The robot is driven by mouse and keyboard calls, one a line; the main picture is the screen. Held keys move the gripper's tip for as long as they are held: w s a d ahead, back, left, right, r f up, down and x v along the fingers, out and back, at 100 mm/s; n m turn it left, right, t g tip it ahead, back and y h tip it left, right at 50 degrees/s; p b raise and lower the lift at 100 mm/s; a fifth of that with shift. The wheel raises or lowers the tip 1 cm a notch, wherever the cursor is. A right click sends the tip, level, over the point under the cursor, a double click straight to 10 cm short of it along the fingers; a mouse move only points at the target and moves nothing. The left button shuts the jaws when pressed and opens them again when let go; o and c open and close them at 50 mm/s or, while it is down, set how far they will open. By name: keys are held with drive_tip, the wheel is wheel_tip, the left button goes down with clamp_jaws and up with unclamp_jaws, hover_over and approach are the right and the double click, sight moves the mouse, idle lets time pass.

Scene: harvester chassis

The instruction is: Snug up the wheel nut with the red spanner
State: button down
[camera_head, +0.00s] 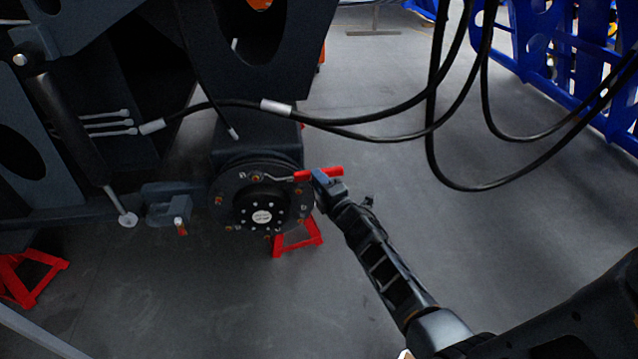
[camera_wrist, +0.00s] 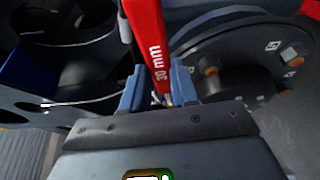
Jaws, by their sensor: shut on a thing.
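The red spanner (camera_head: 334,171) is in my gripper (camera_head: 322,180), at the right rim of the wheel hub (camera_head: 238,190). Its thin silver shaft runs left across the hub face toward an orange wheel nut (camera_head: 256,178) near the top. Whether the spanner's end sits on that nut cannot be told. In the wrist view the red handle (camera_wrist: 145,25), marked "30 mm", stands between the blue-grey fingers of my gripper (camera_wrist: 157,90), shut on it. The hub (camera_wrist: 240,40) shows at the right there with orange nuts (camera_wrist: 292,57); the spanner's working end is out of sight.
A red stand (camera_head: 312,232) is under the hub, and another red stand (camera_head: 35,278) is at far left. Black hoses (camera_head: 385,108) hang across above my arm. The dark chassis (camera_head: 130,60) fills the upper left. Floor on the right is clear up to a blue frame (camera_head: 520,50).

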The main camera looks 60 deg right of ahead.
drive_tip(key=shift+f+b, duration=0.35)
drive_tip(key=shift+b, duration=0.1)
drive_tip(key=shift+f, duration=0.1)
wheel_tip(320, 180, down, 3)
drive_tip(key=m+t+b, duration=0.1)
drive_tip(key=m+b, duration=0.1)
drive_tip(key=b, duration=0.3)
drive_tip(key=shift+w, duration=0.1)
drive_tip(key=shift+r+p, duration=0.45)
drive_tip(key=shift+r, duration=0.05)
